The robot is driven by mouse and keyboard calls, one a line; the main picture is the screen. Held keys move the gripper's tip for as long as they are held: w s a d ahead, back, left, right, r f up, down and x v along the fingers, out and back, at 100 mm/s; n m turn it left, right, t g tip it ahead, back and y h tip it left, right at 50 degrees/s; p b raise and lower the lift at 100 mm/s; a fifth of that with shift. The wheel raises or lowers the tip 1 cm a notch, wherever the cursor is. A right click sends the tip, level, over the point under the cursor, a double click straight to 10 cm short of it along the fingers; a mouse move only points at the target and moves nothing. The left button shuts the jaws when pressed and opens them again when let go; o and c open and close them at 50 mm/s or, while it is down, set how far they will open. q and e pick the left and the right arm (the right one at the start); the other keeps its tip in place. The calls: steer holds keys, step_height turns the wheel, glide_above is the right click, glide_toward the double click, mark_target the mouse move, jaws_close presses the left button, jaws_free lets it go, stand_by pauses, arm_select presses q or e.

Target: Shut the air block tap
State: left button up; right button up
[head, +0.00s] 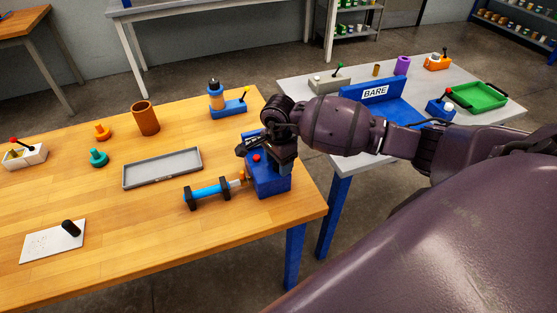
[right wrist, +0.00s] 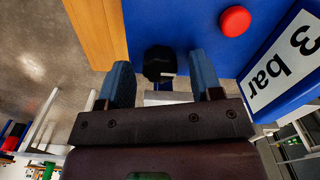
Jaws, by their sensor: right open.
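The air block (head: 270,186) is a blue box at the right edge of the wooden table, with a red button on top. In the right wrist view the blue block (right wrist: 205,28) carries the red button (right wrist: 235,20) and a white "3 bar" label (right wrist: 290,60). A black knob (right wrist: 158,63), seemingly the tap, shows at the block's edge, between the fingers in the picture. My right gripper (right wrist: 160,68) is open around it; whether the fingers touch it I cannot tell. In the head view my right gripper (head: 284,158) is over the block and hides part of it. My left gripper is not in view.
A blue cylinder (head: 210,190) on black supports lies left of the block. A grey tray (head: 126,184), a brown cup (head: 145,118) and a blue lever fixture (head: 230,107) stand farther back. A grey table (head: 490,123) with a "BARE" sign (head: 376,92) is to the right.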

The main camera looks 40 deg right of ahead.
steer(key=shift+c, duration=0.3)
steer(key=c, duration=0.9)
steer(key=shift+o, duration=0.2)
steer(key=shift+m, duration=0.3)
steer(key=shift+m+b, duration=0.5)
steer(key=shift+m, duration=0.5)
steer(key=m+b, duration=0.1)
steer(key=m, duration=0.9)
steer(key=shift+m, duration=0.4)
steer(key=m, duration=0.4)
steer(key=shift+m, duration=0.4)
